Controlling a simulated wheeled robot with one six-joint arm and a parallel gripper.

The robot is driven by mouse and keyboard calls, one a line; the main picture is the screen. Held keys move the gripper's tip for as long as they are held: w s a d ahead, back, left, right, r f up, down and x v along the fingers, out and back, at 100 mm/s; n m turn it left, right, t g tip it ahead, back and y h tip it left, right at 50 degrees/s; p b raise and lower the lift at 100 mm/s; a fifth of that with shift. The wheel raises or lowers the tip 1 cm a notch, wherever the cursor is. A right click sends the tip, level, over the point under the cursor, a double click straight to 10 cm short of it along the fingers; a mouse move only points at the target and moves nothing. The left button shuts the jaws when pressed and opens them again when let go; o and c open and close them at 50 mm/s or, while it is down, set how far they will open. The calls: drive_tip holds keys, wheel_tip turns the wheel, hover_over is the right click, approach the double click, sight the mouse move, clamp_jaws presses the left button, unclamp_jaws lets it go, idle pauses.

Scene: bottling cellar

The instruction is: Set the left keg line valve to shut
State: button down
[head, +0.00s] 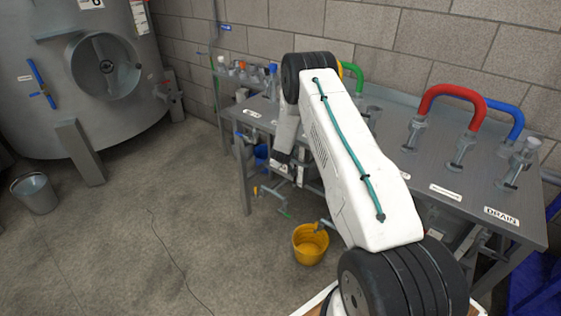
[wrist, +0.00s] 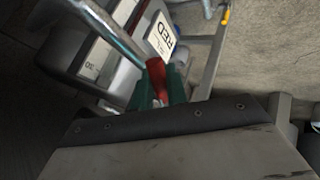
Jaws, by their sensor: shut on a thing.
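In the wrist view my gripper (wrist: 158,92) has its green fingertips closed around the red end (wrist: 155,70) of a bare metal lever (wrist: 108,27). The lever runs from there to the upper left. A white label reading "RED" (wrist: 164,38) is close behind it, on a grey body (wrist: 68,52) with another pale label (wrist: 97,58). Which keg line valve this is, and its set position, I cannot tell. In the head view my arm reaches down at the front left of the steel bench (head: 400,150); the held lever is not distinct there.
Pipes and small taps (head: 270,192) are under the bench. A yellow bucket (head: 310,246) stands on the floor before it. Red (head: 452,92) and blue (head: 507,117) hoses arch over the bench top.

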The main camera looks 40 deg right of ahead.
drive_tip(key=shift+s+f, duration=0.15)
drive_tip(key=c, duration=1.6)
unclamp_jaws()
drive_tip(key=shift+o, duration=0.6)
drive_tip(key=shift+s+a+r, duration=0.1)
drive_tip(key=shift+a+r, duration=0.05)
drive_tip(key=shift+r, duration=0.3)
drive_tip(key=v, duration=0.6)
drive_tip(key=shift+s+a+r, duration=0.15)
drive_tip(key=shift+s+r, duration=0.1)
drive_tip(key=shift+s, duration=0.05)
